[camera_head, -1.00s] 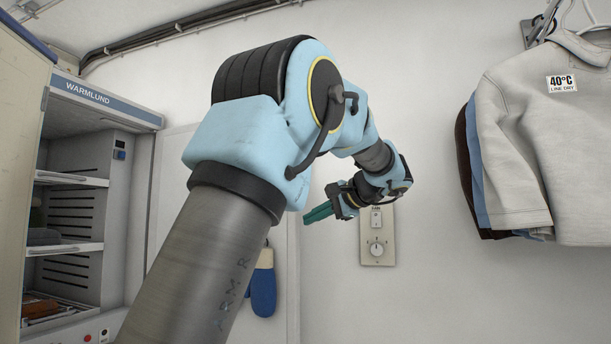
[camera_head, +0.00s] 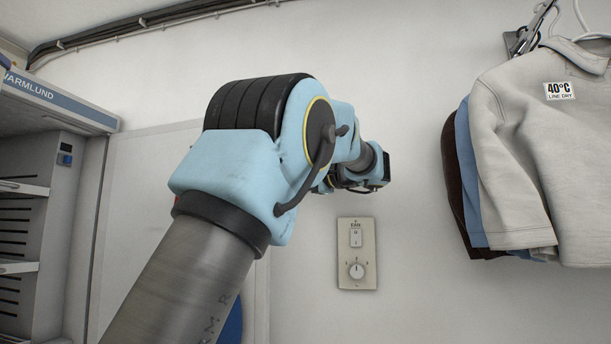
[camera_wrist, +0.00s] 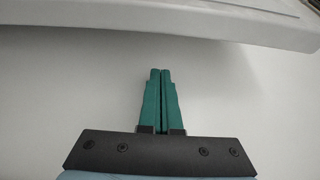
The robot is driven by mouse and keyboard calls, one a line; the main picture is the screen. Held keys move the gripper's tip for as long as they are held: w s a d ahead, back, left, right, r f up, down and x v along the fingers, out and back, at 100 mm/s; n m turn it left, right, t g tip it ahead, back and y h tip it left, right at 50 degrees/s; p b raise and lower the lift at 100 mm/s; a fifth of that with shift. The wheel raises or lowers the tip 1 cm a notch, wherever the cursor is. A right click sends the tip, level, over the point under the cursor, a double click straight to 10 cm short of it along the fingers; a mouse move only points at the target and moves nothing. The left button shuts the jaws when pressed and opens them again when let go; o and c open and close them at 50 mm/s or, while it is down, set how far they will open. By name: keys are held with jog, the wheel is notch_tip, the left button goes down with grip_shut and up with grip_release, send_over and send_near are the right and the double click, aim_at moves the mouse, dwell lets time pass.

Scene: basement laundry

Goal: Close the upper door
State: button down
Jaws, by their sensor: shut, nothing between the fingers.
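The white WARMLUND cabinet (camera_head: 62,98) stands at the left of the head view with its upper compartment open, showing shelves inside. In the head view my arm hides the fingers, and only the dark wrist shows in front of the back wall.
A wall plate with a switch and a dial (camera_head: 357,254) is below my wrist. Shirts (camera_head: 525,150) hang at the right. Part of a blue item (camera_head: 233,322) shows behind my arm. The wall between the plate and the shirts is bare.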

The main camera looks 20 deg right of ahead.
jog(key=s+a, duration=0.2)
jog(key=a, duration=0.1)
jog(key=shift+s, duration=0.25)
jog(key=shift+f, duration=0.1)
